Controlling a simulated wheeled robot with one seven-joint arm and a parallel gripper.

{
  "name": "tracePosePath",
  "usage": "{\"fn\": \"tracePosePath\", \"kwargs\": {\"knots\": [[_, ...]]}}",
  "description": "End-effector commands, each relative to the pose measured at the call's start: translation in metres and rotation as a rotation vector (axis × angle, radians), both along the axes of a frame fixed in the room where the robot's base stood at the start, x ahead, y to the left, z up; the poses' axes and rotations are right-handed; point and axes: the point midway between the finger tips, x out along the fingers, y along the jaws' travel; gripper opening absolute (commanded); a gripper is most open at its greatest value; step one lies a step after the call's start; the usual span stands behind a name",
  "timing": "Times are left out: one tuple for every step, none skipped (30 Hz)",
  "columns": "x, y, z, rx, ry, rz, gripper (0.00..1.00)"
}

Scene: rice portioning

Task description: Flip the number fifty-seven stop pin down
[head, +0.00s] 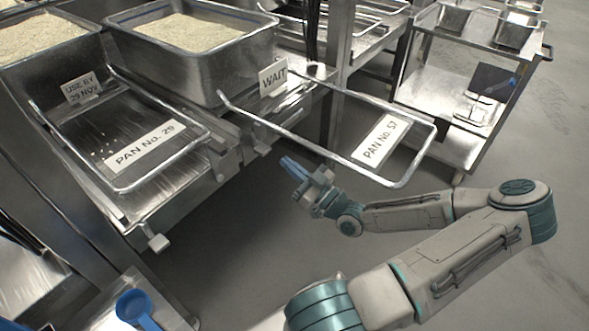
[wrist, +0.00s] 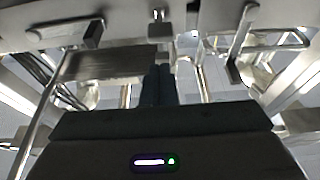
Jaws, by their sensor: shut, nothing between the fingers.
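The frame with the label PAN No. 57 (head: 380,141) sticks out from the metal rack in the head view. My gripper (head: 288,163) is below and just left of this frame, near the rack's front edge, with its blue fingers together and empty. In the wrist view the shut fingers (wrist: 160,74) point up toward the underside of metal parts. Small metal blocks hang there, one at left (wrist: 94,34) and one at right (wrist: 233,71). I cannot tell which of them, if any, is the number fifty-seven stop pin, or whether the fingers touch metal.
A deep pan of rice (head: 205,68) stands behind the WAIT sign (head: 273,77). An empty frame labelled PAN No. 29 (head: 145,143) is at left, with a pale block (head: 158,243) below its front. A blue scoop (head: 136,308) lies lower left. A cart (head: 447,140) stands at right.

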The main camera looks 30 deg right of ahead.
Motion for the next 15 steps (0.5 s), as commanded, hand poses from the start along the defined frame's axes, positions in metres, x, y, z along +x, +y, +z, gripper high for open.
{"fn": "tracePosePath", "kwargs": {"knots": [[0.009,0.004,0.003,0.002,-0.003,0.003,0.00],[0.014,0.006,0.005,0.002,-0.002,0.003,0.00],[0.020,0.008,0.007,0.000,-0.001,0.003,0.00],[0.025,0.010,0.009,0.001,-0.002,0.002,0.00],[0.029,0.011,0.010,0.003,-0.001,0.002,0.00],[0.034,0.014,0.013,0.002,-0.001,0.003,0.00],[0.038,0.014,0.014,0.001,-0.001,0.001,0.00],[0.041,0.015,0.015,0.001,0.000,0.001,0.00],[0.044,0.016,0.016,0.002,0.001,0.001,0.00],[0.047,0.017,0.017,0.001,-0.001,0.000,0.00],[0.049,0.018,0.018,0.000,-0.001,0.000,0.00],[0.050,0.018,0.019,0.000,0.000,-0.001,0.00],[0.051,0.018,0.019,0.001,0.000,-0.002,0.00],[0.052,0.018,0.019,0.001,0.000,-0.002,0.00],[0.053,0.019,0.020,0.000,0.001,-0.002,0.00]]}}
